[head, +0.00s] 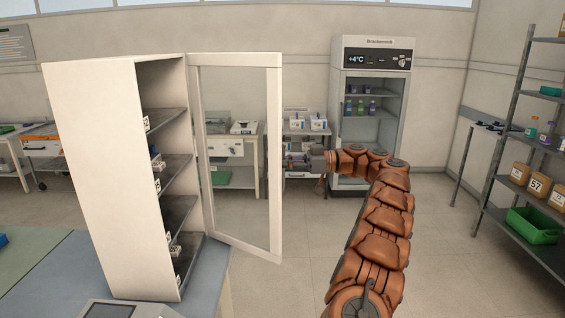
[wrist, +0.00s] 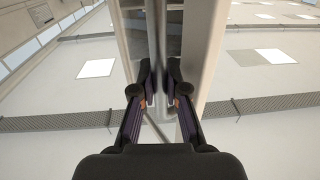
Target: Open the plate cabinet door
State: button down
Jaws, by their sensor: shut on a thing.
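The white plate cabinet (head: 95,175) stands on the bench at the left, with its dark shelves (head: 172,180) exposed. Its framed glass door (head: 274,160) is swung wide open to the right of the cabinet body. My gripper (head: 290,161) is at the door's free edge, about mid-height. In the wrist view my gripper's two dark fingers (wrist: 160,88) close around a grey vertical bar, the door handle (wrist: 160,35), beside the pale door frame (wrist: 203,60). The exact finger contact is partly hidden by the fingers.
The blue-grey bench top (head: 60,270) lies under the cabinet. A fridge (head: 401,135) and a side table (head: 240,148) stand behind the door. A shelf rack (head: 500,180) with boxes and a green bin (head: 535,225) is at the right. The floor around my arm is clear.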

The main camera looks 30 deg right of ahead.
jog(key=shift+r, duration=0.1)
jog(key=c, duration=1.2)
grip_release()
jog(key=shift+s+d, duration=0.1)
jog(key=shift+v, duration=3.6)
